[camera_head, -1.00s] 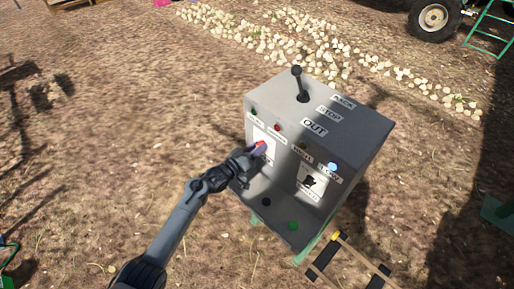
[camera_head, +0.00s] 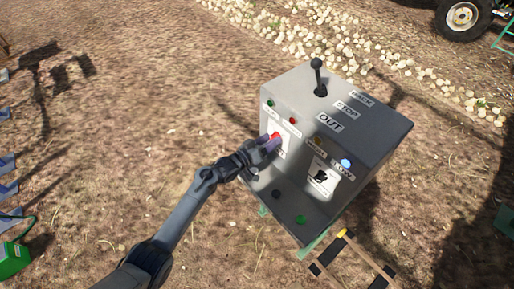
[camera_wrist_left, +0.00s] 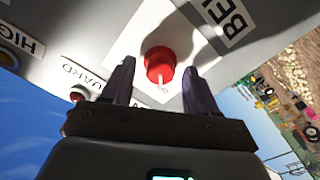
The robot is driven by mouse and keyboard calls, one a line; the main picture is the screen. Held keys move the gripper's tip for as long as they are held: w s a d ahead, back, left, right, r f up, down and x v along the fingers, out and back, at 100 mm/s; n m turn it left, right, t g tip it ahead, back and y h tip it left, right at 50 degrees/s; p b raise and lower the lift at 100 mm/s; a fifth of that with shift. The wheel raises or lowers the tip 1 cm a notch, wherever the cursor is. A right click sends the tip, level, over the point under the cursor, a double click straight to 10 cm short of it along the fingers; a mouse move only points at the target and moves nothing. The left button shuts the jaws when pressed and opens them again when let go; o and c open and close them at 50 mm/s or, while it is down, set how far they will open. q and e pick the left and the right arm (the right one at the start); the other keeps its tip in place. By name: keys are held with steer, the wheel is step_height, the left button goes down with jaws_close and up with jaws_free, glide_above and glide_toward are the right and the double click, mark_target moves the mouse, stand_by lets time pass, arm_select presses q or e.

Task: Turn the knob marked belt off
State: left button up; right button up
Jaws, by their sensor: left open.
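A red knob (camera_head: 276,135) sits on a white plate on the front of a grey control box (camera_head: 350,119). In the left wrist view the red knob (camera_wrist_left: 159,64) has a pale mark at its lower edge, and a partly cut-off label beginning "BE" (camera_wrist_left: 226,14) is beside its plate. My left gripper (camera_head: 268,144) is open at the box front. In the left wrist view its two dark fingers (camera_wrist_left: 159,85) stand on either side of the knob, with visible gaps. I cannot tell how deep the knob lies between them. My right gripper is not in view.
A black knob (camera_head: 321,176) on a second white plate, a lit blue light (camera_head: 346,163) and a green button (camera_head: 300,219) are on the box front. A black lever (camera_head: 318,76) stands on top. Onions (camera_head: 350,50) lie on the ground behind.

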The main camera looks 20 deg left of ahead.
arm_select(q)
steer(key=v, duration=1)
steer(key=shift+p, duration=0.35)
